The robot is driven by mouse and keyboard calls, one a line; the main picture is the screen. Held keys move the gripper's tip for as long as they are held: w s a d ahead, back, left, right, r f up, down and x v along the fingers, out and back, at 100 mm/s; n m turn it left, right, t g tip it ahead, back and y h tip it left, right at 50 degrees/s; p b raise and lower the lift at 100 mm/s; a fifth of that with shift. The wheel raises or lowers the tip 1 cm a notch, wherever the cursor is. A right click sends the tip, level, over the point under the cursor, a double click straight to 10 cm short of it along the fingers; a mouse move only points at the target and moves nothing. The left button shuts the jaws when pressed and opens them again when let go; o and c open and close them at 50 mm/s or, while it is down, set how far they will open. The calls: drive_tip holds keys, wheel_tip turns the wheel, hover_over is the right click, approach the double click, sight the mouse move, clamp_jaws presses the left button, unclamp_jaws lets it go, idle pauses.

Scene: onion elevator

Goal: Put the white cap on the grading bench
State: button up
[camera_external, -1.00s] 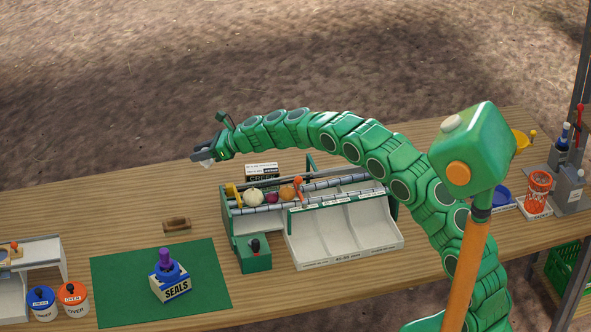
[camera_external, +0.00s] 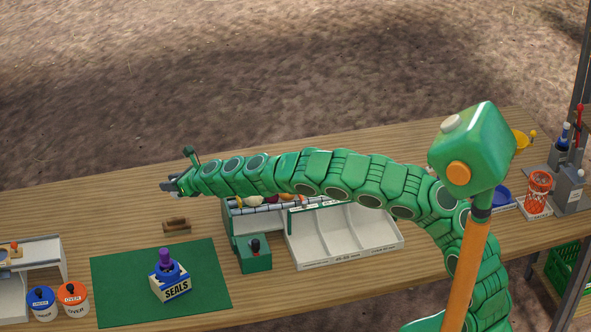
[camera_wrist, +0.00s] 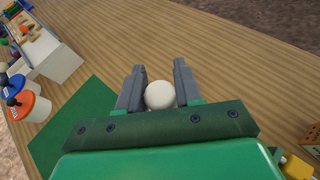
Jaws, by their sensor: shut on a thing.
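My gripper (camera_external: 168,184) is above the wooden bench (camera_external: 120,205) near its far edge, left of the sorter. In the wrist view my gripper (camera_wrist: 156,75) has its two grey fingers on either side of a smooth, round white cap (camera_wrist: 160,95) and is shut on it. The cap is close to the palm, and its underside is hidden. It cannot be made out in the external view. Wood of the bench shows beyond the fingers.
A brown wooden block (camera_external: 177,225) lies just below my gripper in the picture. A green mat (camera_external: 120,275) holds the SEALS pot (camera_external: 170,283). The sorter (camera_external: 345,235) stands to the right, partly behind my arm. Blue (camera_external: 41,302) and orange (camera_external: 74,298) pots stand left.

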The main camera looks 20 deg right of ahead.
drive_tip(key=shift+s+a+f+m+t+h, duration=0.65)
drive_tip(key=shift+s+m+t+h, duration=0.65)
drive_tip(key=shift+s, duration=2.5)
drive_tip(key=shift+m, duration=0.3)
drive_tip(key=shift+d+f, duration=0.1)
drive_tip(key=shift+f, duration=6.7)
drive_tip(key=o, duration=1)
drive_tip(key=shift+f, duration=0.1)
